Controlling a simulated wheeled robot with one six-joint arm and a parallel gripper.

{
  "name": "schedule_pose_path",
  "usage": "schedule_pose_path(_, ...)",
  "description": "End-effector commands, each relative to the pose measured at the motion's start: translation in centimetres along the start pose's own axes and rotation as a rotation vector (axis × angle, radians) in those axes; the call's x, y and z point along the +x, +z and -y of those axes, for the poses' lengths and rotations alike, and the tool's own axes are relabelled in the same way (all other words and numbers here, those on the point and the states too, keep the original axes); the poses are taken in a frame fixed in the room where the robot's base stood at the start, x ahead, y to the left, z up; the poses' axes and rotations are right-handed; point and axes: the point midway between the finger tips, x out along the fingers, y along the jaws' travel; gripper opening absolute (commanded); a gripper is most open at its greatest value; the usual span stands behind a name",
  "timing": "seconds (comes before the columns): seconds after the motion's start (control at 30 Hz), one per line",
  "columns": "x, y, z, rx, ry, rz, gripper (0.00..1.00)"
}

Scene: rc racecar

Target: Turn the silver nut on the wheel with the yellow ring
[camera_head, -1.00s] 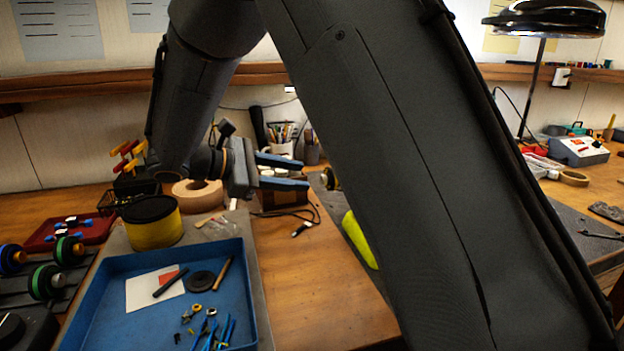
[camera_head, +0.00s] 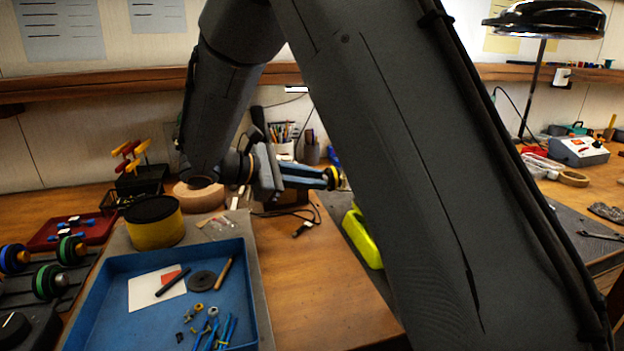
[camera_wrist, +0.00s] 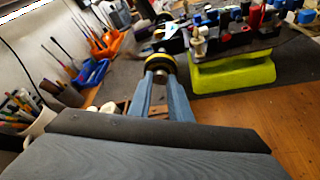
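The wheel with the yellow ring (camera_wrist: 160,62) is ahead of my gripper in the wrist view, on the near side of the car. In the head view its yellow ring (camera_head: 333,177) shows just beyond my fingertips, partly hidden by my arm. The silver nut (camera_wrist: 160,75) is a small, blurred grey shape at the wheel's centre. My gripper (camera_wrist: 160,80) has its two blue fingers on either side of the nut, with a narrow gap between them. I cannot tell whether they press on it. In the head view my gripper (camera_head: 318,177) points right.
The car (camera_wrist: 235,32) rests on a bright green stand (camera_wrist: 235,75). Pen cups (camera_wrist: 60,92) and orange and blue bins (camera_wrist: 92,70) stand left in the wrist view. A blue tray (camera_head: 252,290) and yellow tin (camera_head: 153,230) are at left in the head view. Bare wood lies between tray and stand.

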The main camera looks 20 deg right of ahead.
Motion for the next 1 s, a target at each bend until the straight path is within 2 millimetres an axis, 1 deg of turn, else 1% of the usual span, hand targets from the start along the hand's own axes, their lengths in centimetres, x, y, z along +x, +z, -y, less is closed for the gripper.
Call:
schedule_pose_path(0.17, -0.01, -0.02, 0.02, 0.013, 0.006, 0.000, 0.00)
schedule_pose_path(0.37, 0.02, -0.10, 0.18, 0.080, 0.034, 0.000, 0.00)
schedule_pose_path(1.0, 0.15, -0.49, 0.76, 0.544, 0.228, -0.001, 0.00)
